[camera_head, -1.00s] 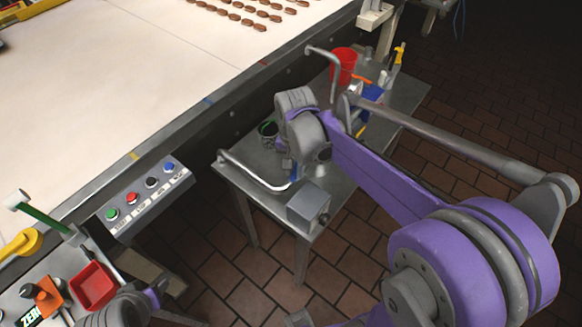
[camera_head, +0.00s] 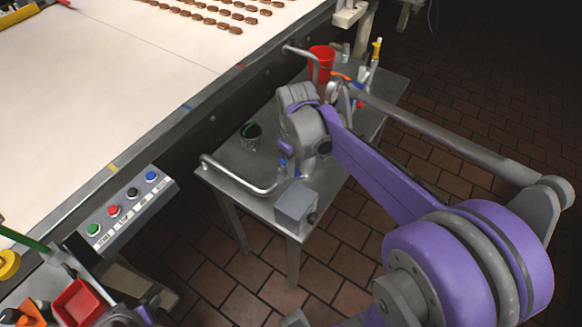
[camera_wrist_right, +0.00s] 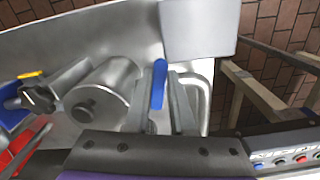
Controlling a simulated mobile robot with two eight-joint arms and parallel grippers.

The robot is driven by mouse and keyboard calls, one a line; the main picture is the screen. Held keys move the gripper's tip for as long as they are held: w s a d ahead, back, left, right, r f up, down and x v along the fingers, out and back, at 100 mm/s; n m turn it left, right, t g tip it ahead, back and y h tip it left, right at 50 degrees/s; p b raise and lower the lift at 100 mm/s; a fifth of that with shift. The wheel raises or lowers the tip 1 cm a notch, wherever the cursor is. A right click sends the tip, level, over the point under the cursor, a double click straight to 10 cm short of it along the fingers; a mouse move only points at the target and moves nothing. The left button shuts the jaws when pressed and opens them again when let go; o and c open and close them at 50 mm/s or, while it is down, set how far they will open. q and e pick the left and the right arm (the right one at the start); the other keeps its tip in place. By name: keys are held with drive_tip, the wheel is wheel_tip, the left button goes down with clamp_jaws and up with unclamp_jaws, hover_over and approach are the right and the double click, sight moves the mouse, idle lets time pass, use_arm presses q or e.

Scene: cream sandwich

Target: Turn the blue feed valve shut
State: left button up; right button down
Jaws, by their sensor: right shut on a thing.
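The blue feed valve's handle (camera_wrist_right: 158,86) stands between the two fingers of my right gripper (camera_wrist_right: 157,105) in the right wrist view. The fingers are shut on it. In the head view my right gripper (camera_head: 290,160) points down over the small steel table, and only small blue bits (camera_head: 283,161) of the valve show beside it. The valve body is mostly hidden by my wrist and fingers, so the handle's exact angle is hard to tell. Only a sliver of my left arm shows at the bottom left; its gripper is out of view.
The steel table (camera_head: 240,165) carries a grey box (camera_head: 295,203), a bent pipe (camera_head: 235,176), a dark cup (camera_head: 251,131) and a red bucket (camera_head: 321,62). A button panel (camera_head: 125,208) lies left, beside the long pale conveyor (camera_head: 130,85). Tiled floor is open at right.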

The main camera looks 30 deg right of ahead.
drive_tip(key=shift+w+d+n, duration=0.1)
drive_tip(key=shift+d+n, duration=0.2)
drive_tip(key=shift+n, duration=0.4)
drive_tip(key=shift+w+d+n, duration=0.1)
drive_tip(key=shift+d+n, duration=0.15)
drive_tip(key=shift+n, duration=0.45)
drive_tip(key=c, duration=0.8)
unclamp_jaws()
drive_tip(key=shift+o, duration=0.2)
wheel_tip(320, 180, up, 11)
drive_tip(key=shift+p, duration=0.3)
drive_tip(key=shift+f, duration=0.15)
